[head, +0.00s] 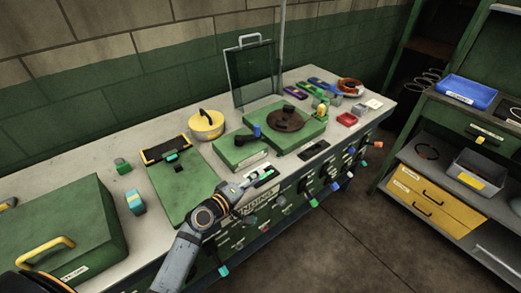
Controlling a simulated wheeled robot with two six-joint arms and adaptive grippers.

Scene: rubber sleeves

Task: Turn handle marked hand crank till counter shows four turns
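A green box (306,134) on the bench carries a brown disc (281,122) with a black knob (289,109) on top. Beside it is a lower green box (238,153) with a blue upright knob (257,131). I cannot read which part is marked hand crank, and no counter digits are legible. My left gripper (262,176) is at the bench's front edge, in front of the lower green box, near a small white and green piece. Its fingers are too small to tell open from shut. My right gripper is not in view.
A clear upright panel (253,75) stands behind the boxes. A yellow round tin (206,125), a green plate (184,184) and a large green case (62,235) are to the left. Coloured knobs (313,203) stick out from the bench front. A shelf unit (432,178) stands right.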

